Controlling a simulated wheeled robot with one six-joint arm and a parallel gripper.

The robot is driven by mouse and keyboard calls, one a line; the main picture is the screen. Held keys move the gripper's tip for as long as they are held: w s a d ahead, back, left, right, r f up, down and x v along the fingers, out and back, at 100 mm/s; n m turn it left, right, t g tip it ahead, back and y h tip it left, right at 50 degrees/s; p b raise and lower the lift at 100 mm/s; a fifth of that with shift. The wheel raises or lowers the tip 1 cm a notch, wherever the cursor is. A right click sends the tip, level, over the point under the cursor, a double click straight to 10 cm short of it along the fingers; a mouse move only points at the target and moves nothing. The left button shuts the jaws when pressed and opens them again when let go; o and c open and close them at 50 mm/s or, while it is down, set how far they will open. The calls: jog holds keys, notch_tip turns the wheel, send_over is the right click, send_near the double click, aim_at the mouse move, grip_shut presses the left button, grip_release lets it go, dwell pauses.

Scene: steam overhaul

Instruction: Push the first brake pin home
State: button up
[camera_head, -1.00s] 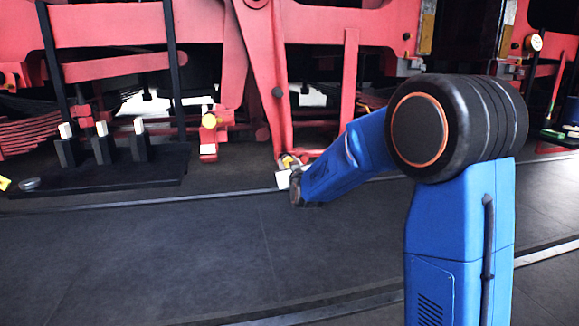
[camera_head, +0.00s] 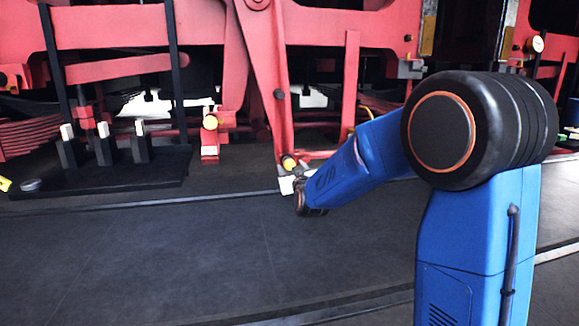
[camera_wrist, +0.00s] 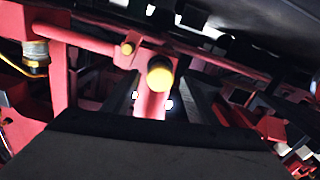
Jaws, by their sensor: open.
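A yellow round pin end (camera_head: 288,162) shows at the foot of the slanting red brake lever (camera_head: 264,75). In the wrist view the yellow pin end (camera_wrist: 160,75) faces me from a red fitting, with its shaft hidden. I cannot tell how deep it sits. My gripper (camera_wrist: 160,92) is open, with one dark finger on each side below the pin in the picture. Contact with the pin cannot be made out. In the head view my gripper (camera_head: 287,184) is small and partly hidden by my wrist, just below the pin.
A dark stand (camera_head: 100,180) with several black, white-tipped pieces is at the left. Red frame parts and rods surround the lever. In the wrist view a red bar (camera_wrist: 80,38) runs beside the pin. The grey floor (camera_head: 200,250) in front is clear.

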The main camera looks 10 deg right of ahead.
jog(key=s, duration=1.4)
jog(key=s+d+f+g, duration=0.2)
jog(key=s+f+g, duration=0.1)
jog(key=s, duration=1)
jog(key=s+d+f+m+g, duration=0.1)
jog(key=s+f+g, duration=0.3)
jog(key=s, duration=1)
jog(key=s+d+f+g, duration=0.4)
jog(key=s+g, duration=0.2)
jog(key=s, duration=0.7)
jog(key=shift+s+f+m, duration=0.15)
jog(key=shift+s+m, duration=0.1)
jog(key=shift+m, duration=0.15)
